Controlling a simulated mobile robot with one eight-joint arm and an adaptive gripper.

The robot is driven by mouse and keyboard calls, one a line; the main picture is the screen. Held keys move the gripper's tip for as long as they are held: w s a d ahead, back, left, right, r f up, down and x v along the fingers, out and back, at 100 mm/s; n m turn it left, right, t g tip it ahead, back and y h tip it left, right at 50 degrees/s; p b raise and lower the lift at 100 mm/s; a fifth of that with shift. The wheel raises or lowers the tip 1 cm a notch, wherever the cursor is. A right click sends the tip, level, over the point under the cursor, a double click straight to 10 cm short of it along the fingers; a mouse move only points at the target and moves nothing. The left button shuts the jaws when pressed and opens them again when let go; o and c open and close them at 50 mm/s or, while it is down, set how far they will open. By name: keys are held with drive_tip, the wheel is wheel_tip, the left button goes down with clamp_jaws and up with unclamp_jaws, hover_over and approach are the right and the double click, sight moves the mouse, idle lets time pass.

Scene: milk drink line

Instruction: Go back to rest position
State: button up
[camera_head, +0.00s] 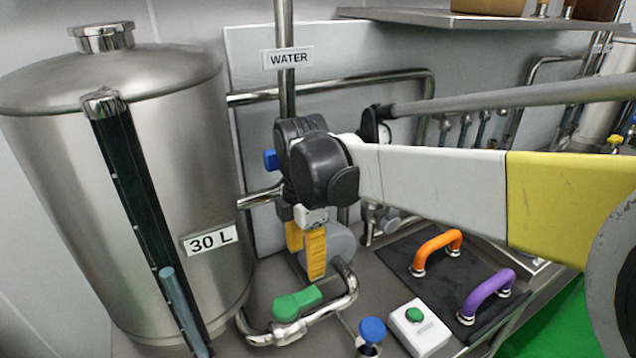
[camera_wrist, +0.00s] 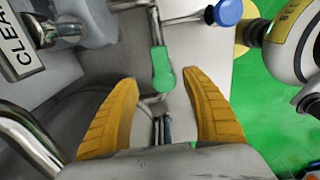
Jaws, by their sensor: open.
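My gripper (camera_head: 306,262) hangs pointing down at the centre of the head view, with its two yellow fingers in front of a round grey part and the pipes. In the wrist view my gripper (camera_wrist: 160,88) shows its fingers spread apart with nothing held between them. A green valve handle (camera_head: 297,303) lies on the pipe just below the fingers. In the wrist view a green handle (camera_wrist: 162,68) appears beyond the gap between the fingertips, apart from them.
A steel 30 L tank (camera_head: 180,170) stands left. A vertical WATER pipe (camera_head: 285,90) rises behind my gripper. A blue knob (camera_head: 372,330), a green-button box (camera_head: 418,327), an orange handle (camera_head: 436,250) and a purple handle (camera_head: 486,292) are at lower right. A shelf (camera_head: 430,17) is above.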

drive_tip(key=s+d+m+t, duration=0.3)
drive_tip(key=s+d+m, duration=0.3)
drive_tip(key=d+m, duration=0.6)
drive_tip(key=s+d+m+t, duration=0.4)
drive_tip(key=s+d+m, duration=0.2)
drive_tip(key=d+m, duration=0.6)
drive_tip(key=shift+s+f+b, duration=0.25)
drive_tip(key=shift+s+b, duration=0.15)
idle(1.2)
